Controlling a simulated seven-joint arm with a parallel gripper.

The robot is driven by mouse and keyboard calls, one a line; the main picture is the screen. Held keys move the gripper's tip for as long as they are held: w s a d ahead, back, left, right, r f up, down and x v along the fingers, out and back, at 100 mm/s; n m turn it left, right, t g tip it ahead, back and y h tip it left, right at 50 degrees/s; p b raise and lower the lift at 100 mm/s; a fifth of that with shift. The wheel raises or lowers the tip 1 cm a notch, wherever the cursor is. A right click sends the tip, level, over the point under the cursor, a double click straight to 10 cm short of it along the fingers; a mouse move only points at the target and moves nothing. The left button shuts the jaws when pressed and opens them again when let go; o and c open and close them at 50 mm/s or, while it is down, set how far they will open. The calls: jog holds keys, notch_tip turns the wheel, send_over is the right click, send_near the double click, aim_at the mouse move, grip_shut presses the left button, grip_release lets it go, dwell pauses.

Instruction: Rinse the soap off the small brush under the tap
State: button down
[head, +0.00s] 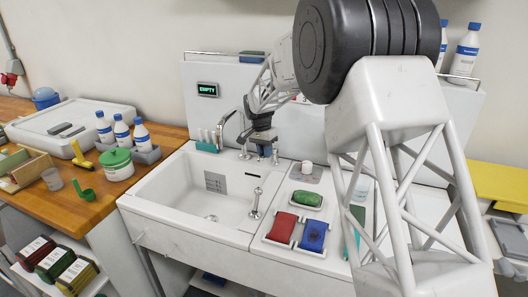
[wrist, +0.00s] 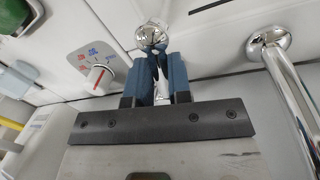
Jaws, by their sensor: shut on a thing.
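My gripper (wrist: 160,78) has its blue fingers shut on a chrome tap handle (wrist: 152,36) whose round end shows beyond the fingertips. In the head view my gripper (head: 264,148) is low over the back rim of the white sink (head: 150,195). The curved chrome tap (head: 228,122) rises just left of it, and a chrome pipe shows at right in the wrist view (wrist: 292,90). I cannot pick out the small brush for sure. No water is visible.
A red-and-blue marked dial (wrist: 97,76) is left of my fingers in the wrist view. A chrome fitting (head: 255,204) stands at the basin's right side. Bottles (head: 122,132) and a green-lidded tub (head: 117,164) stand on the wooden counter. A display (head: 207,90) reads "EMPTY".

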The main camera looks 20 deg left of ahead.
jog(key=shift+s+d+n, duration=0.1)
jog(key=shift+d+n, duration=0.35)
jog(key=shift+n, duration=0.35)
jog(key=c, duration=1.1)
grip_release()
jog(key=shift+o, duration=0.2)
jog(key=shift+a+r, duration=0.2)
jog(key=shift+r, duration=1.1)
jog(key=shift+a+r, duration=0.2)
jog(key=shift+r, duration=1.1)
jog(key=shift+a+r, duration=0.2)
jog(key=shift+r, duration=1.1)
jog(key=shift+d, duration=0.1)
